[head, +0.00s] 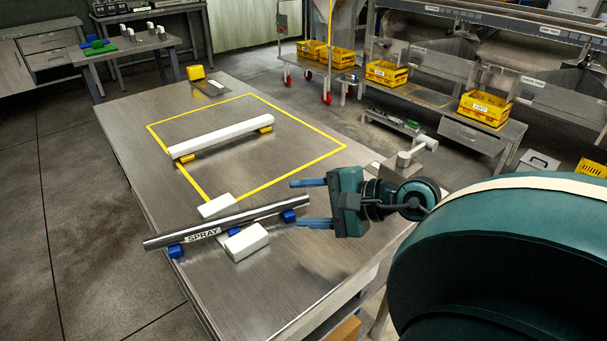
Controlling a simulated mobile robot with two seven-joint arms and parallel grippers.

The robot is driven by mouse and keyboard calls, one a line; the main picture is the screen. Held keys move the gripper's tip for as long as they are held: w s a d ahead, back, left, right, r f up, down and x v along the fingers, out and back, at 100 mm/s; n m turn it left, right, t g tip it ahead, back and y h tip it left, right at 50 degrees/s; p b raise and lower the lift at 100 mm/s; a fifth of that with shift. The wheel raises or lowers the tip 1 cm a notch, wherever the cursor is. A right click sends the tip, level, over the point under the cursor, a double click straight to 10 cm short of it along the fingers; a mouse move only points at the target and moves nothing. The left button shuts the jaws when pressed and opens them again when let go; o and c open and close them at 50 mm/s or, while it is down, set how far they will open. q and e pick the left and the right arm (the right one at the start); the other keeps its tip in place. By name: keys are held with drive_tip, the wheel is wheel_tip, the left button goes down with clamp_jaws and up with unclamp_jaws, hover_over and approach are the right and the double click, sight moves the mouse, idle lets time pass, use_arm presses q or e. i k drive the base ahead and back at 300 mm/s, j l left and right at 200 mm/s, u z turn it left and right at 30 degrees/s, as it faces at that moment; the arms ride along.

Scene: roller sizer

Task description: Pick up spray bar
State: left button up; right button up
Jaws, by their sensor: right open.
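The spray bar (240,219) is a long silver tube labelled SPRAY. My left gripper is not in view.
A white bar (221,134) on yellow supports lies inside a yellow outlined rectangle farther back. A grey fixture (409,158) stands at the table's right edge. Yellow crates (484,107) sit on the bench behind. The table's left side is clear.

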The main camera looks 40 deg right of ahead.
sight(173, 240)
drive_tip(key=k, duration=1)
